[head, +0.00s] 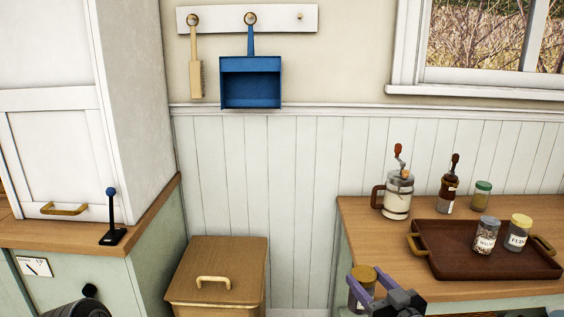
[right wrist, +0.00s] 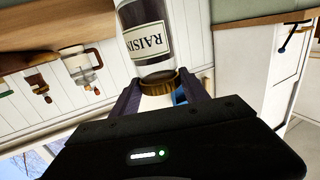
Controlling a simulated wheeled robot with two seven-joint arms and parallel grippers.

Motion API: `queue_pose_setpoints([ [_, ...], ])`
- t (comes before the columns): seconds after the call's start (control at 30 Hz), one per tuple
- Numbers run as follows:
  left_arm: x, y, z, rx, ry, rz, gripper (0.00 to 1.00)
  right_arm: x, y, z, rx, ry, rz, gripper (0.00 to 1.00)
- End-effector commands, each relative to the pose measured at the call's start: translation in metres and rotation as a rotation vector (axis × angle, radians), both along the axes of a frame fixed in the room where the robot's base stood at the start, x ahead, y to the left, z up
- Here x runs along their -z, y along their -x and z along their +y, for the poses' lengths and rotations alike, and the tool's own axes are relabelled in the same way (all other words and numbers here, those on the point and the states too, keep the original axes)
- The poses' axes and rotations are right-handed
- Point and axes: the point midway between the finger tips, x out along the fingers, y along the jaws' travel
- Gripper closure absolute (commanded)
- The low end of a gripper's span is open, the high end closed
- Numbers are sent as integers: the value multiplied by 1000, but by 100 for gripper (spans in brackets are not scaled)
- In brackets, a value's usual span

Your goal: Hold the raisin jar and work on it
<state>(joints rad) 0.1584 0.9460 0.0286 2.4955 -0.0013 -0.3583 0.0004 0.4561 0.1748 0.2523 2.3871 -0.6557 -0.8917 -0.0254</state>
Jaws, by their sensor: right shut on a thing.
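The raisin jar (head: 363,272) is clear with a gold lid, at the bottom of the head view in front of the counter. The fingers also show in the right wrist view (right wrist: 164,92). My left gripper is not visible.
The wooden counter (head: 375,235) carries a brown tray (head: 450,250) with a walnut jar (head: 486,238) and a yellow-lidded jar (head: 518,235). A green-lidded jar (head: 481,197), a brown grinder (head: 448,194) and a white grinder (head: 398,195) stand behind. A wooden bin (head: 215,275) stands left.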

Motion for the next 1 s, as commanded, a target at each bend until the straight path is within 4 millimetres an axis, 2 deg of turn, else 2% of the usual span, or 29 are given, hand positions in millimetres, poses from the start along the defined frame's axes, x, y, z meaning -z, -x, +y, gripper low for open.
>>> queue_pose_setpoints([
  [0.03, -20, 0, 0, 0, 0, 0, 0, -21, -3, 2, 39, -3, -2, 100],
  [0.1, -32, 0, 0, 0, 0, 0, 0, -32, -5, 1, 103, -4, -1, 100],
  [0.2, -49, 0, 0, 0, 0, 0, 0, -45, -6, -2, 188, -4, -1, 100],
  [0.4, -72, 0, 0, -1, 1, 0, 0, -54, 0, -5, 309, -2, -1, 100],
  [1.0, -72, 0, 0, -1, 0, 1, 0, -51, 2, -7, 337, -2, -4, 100],
])
